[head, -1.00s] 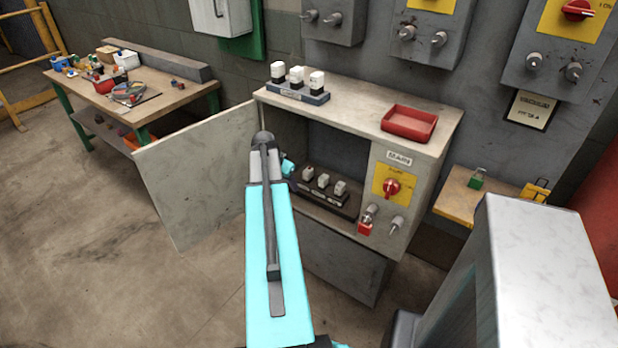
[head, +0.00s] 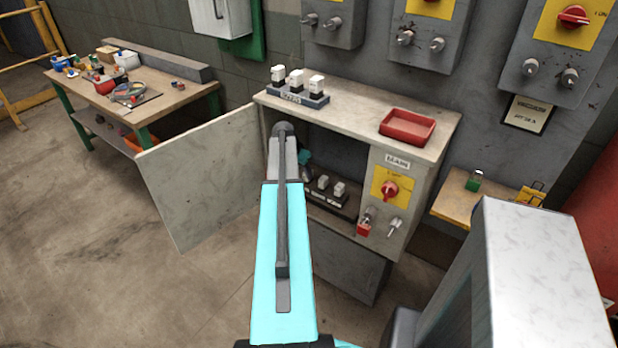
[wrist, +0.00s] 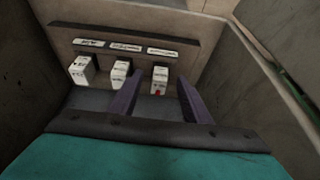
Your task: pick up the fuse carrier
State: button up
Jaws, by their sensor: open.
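Three white fuse carriers sit in a row in a dark base inside the open cabinet. In the wrist view they are a left one (wrist: 82,70), a middle one (wrist: 120,73) and a right one (wrist: 159,79) with a small red mark. My gripper (wrist: 160,76) is open and empty. Its fingertips point toward the right carrier, which shows between them; I cannot tell whether they are beside it or short of it. In the head view two carriers (head: 339,188) show, and my arm hides the rest of the row and the fingers.
The cabinet (head: 390,160) has its door (head: 200,175) swung open at the left. On the cabinet top are a rack (head: 298,97) with three similar carriers and a red tray (head: 407,126). A red padlock (head: 363,229) hangs on the front.

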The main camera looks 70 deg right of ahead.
jog(key=shift+s+d, duration=0.2)
jog(key=shift+d, duration=0.6)
jog(key=shift+s+d+p, duration=0.1)
jog(key=shift+d+p, duration=0.2)
jog(key=shift+d, duration=0.25)
jog(key=shift+p+x, duration=0.65)
jog(key=shift+x, duration=1.85)
jog(key=shift+a, duration=0.1)
grip_shut()
jog(key=shift+r, duration=0.1)
